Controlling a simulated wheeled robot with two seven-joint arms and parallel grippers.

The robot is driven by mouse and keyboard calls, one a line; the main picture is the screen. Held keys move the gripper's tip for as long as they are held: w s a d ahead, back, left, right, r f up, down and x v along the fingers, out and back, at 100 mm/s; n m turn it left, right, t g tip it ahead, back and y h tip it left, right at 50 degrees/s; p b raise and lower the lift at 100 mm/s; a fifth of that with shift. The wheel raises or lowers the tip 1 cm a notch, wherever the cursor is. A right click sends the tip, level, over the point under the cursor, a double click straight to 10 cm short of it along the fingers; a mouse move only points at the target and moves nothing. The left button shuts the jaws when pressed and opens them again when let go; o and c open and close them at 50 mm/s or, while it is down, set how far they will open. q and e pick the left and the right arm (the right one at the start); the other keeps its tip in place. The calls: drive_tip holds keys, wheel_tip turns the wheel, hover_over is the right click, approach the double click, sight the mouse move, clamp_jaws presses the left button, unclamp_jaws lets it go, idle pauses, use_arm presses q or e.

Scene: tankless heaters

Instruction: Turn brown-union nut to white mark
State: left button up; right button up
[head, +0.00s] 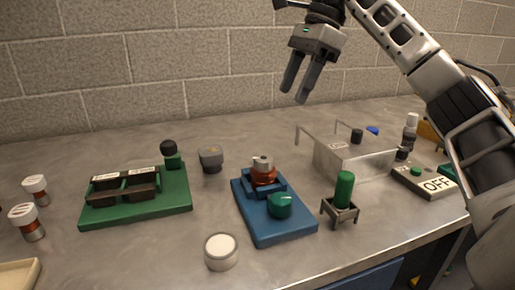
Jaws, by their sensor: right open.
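The brown union nut (263,174) sits in a blue clamp on a blue base plate (286,232) near the middle of the bench. A pale cap-like piece with a small dark spot tops it. I cannot make out a white mark on it for certain. A green rounded knob (280,205) stands on the same base, in front of the nut. My right gripper (294,92) is open and empty, fingers pointing down, above the bench and up and to the right of the nut. My left gripper is not in view.
A green tray (138,210) with dark compartments lies left. A clear box (350,158), a green cylinder on a stand (344,190) and an OFF switch box (424,180) stand right. A white round jar (221,251) is in front; a grey fitting (211,158) is behind.

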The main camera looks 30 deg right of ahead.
drive_tip(key=b, duration=0.2)
approach(266, 157)
drive_tip(key=b+x, duration=0.2)
drive_tip(key=x, duration=0.7)
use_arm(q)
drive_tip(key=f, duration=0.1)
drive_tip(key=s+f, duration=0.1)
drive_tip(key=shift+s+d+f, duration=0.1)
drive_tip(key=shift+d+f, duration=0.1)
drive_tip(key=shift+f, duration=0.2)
use_arm(e)
drive_tip(key=shift+a, duration=0.1)
drive_tip(key=shift+c, duration=0.7)
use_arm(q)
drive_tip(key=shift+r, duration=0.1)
use_arm(e)
drive_tip(key=shift+r, duration=0.1)
drive_tip(key=c, duration=0.9)
